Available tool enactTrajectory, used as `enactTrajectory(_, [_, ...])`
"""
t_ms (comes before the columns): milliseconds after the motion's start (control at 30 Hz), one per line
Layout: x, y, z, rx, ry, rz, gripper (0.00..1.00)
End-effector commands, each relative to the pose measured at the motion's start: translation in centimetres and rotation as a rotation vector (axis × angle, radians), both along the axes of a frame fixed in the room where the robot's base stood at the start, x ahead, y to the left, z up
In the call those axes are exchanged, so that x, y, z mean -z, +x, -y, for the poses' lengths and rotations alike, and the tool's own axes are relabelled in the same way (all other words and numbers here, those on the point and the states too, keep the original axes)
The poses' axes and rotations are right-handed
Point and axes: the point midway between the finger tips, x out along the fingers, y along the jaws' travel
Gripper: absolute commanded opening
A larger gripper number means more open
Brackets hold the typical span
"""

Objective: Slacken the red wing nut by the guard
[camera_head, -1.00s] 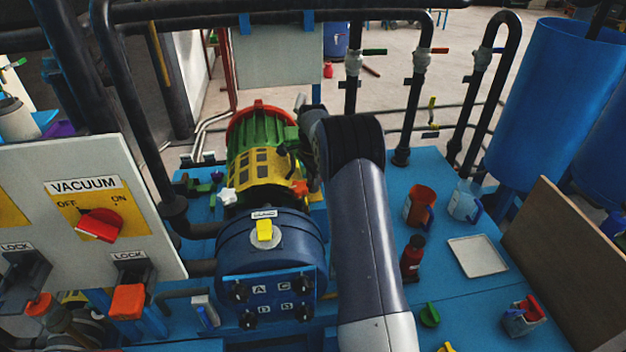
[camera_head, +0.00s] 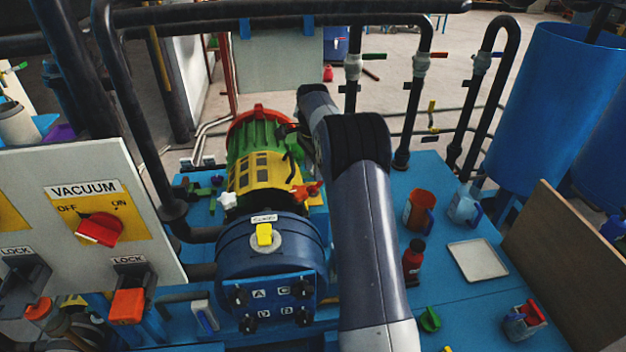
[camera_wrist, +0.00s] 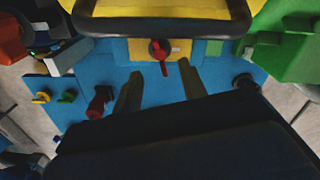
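In the head view the red wing nut (camera_head: 312,189) is small, at the right of the slotted yellow guard (camera_head: 258,172). My gripper (camera_wrist: 160,87) is open in the wrist view, its two fingers apart and empty. The nut appears just beyond the fingertips and between them, not gripped. In the head view my arm hides the gripper.
A dark bar (camera_wrist: 160,27) crosses the top of the wrist view, in front of the guard. Green blocks (camera_wrist: 285,50) stand at the right. The blue bench (camera_head: 445,270) has free room around the grey tray (camera_head: 478,258).

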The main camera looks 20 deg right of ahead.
Motion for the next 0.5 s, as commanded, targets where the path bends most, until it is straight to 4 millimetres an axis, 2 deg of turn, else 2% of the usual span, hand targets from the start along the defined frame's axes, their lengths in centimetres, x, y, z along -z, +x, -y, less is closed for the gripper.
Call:
enactTrajectory(33, [-1.2, 0.1, 0.0, 0.0, -0.001, 0.003, 0.4])
enactTrajectory(200, [-3.5, 0.0, 0.0, 0.0, 0.0, 0.001, 0.4])
enactTrajectory(500, [-4.4, 0.0, 0.0, 0.0, 0.0, -0.001, 0.4])
